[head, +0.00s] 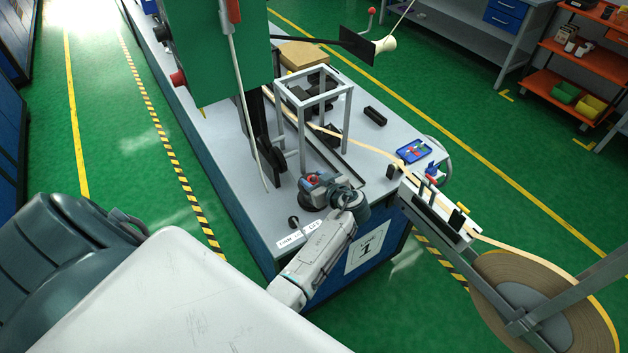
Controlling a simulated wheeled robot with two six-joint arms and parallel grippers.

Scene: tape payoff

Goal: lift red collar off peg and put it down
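A small red part (313,181), which looks like the red collar, shows at the end of my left gripper (318,187), low over the near end of the bench. A dark rounded shape lies around and below it. The gripper's fingers are small and partly covered by the wrist, so I cannot tell whether they are closed on the red part. Whether it sits on a peg is hidden too. My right gripper is not in view.
Two white labels (288,241) and a black knob (293,222) are near the bench's front edge. A grey frame (347,115) stands behind the gripper. A blue tray (413,151) and a tape guide with a large reel (535,300) are at right.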

